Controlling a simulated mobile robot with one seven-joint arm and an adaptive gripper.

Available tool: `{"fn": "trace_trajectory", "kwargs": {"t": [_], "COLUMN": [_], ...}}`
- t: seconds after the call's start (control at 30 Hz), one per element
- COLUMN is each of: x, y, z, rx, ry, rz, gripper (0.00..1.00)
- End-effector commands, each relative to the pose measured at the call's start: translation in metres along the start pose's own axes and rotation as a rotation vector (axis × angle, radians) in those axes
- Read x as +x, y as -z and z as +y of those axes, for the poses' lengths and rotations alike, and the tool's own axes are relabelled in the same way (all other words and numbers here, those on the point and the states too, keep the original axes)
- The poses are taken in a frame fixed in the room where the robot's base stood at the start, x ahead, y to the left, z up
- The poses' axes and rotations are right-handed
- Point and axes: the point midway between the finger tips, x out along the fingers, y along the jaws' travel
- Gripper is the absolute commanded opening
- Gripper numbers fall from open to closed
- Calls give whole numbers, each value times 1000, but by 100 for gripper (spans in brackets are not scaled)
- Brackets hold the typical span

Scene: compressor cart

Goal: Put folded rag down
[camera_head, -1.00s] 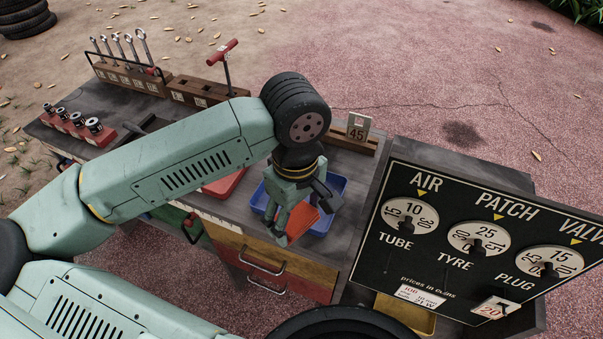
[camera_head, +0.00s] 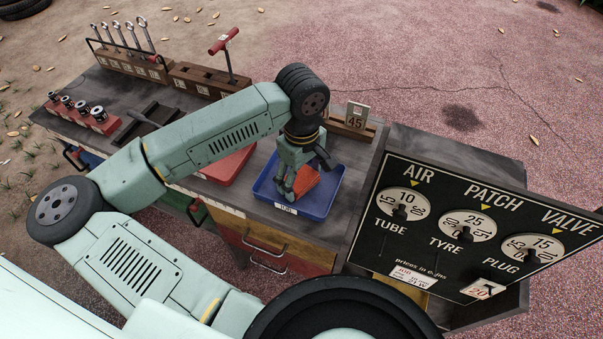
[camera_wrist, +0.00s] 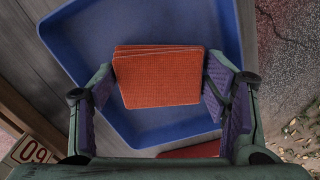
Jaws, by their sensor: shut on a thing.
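The folded rag (camera_wrist: 158,78) is an orange-red layered square. In the wrist view it lies between the two purple-padded fingers of my gripper (camera_wrist: 160,88), which is shut on its sides. A shallow blue tray (camera_wrist: 80,38) is below and around it. In the head view my gripper (camera_head: 291,190) points down over the blue tray (camera_head: 322,207), and part of the rag (camera_head: 308,181) shows beside the fingers. The rag is within the tray's outline. I cannot tell whether it touches the tray floor.
A red tray (camera_head: 230,165) is left of the blue tray. A dark price board (camera_head: 450,235) stands close on the right. Wooden racks with wrenches (camera_head: 128,38), a red T-handled tool (camera_head: 224,42) and a block marked 45 (camera_head: 355,117) line the back edge.

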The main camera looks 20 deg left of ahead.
Motion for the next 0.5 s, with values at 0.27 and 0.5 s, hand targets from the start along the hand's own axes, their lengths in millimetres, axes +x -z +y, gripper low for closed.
{"fn": "trace_trajectory", "kwargs": {"t": [0.27, 0.5], "x": [5, 3], "y": [0, 0], "z": [0, 0], "rx": [0, 0], "ry": [0, 0], "rz": [1, 0], "gripper": [37, 77]}}
